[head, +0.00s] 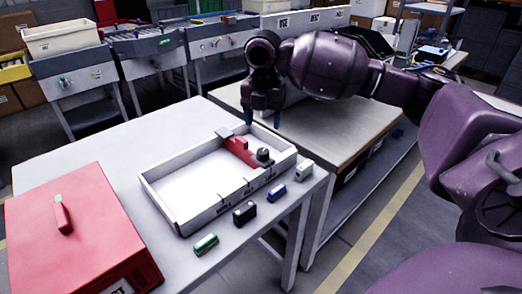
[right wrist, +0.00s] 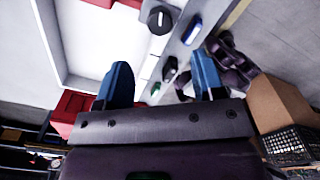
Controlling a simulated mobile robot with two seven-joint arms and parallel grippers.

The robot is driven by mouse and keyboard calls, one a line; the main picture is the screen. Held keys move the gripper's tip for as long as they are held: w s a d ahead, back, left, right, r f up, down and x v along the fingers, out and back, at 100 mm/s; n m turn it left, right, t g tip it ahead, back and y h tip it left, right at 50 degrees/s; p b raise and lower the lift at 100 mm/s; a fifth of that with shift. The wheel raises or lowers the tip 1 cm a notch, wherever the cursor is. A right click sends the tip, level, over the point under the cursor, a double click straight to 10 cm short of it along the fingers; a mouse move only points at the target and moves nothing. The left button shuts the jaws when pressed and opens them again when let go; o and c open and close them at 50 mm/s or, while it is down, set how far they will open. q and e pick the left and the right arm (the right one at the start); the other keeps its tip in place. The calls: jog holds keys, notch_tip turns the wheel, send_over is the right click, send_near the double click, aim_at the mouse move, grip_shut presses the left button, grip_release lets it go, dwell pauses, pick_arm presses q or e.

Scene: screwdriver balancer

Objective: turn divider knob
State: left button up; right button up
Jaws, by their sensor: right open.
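A shallow white tray (head: 165,207) stands on the white table, with a red divider (head: 238,150) inside it near its right end. The dark round divider knob (head: 263,155) sits at the divider's near end. In the right wrist view the knob (right wrist: 160,20) shows a white line on its top and lies beyond the fingertips, apart from them. My right gripper (head: 262,117) is open and empty, above the far right side of the tray. Its two blue fingers (right wrist: 163,80) are spread wide. My left gripper is not in view.
Green (head: 205,243), black (head: 244,213), blue (head: 276,192) and white (head: 304,169) toy vehicles stand along the tray's labelled front. A red box (head: 85,225) with a handle fills the table's left. A wood-topped bench (head: 340,135) stands behind at right. The table's far left is clear.

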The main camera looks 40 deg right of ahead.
aim_at(263, 150)
notch_tip(263, 150, down, 9)
jog(key=shift+r+b, duration=0.15)
jog(key=shift+b, duration=0.8)
jog(key=shift+f, duration=0.55)
jog(key=c, duration=0.9)
jog(key=shift+r, duration=0.1)
jog(key=shift+c, duration=0.2)
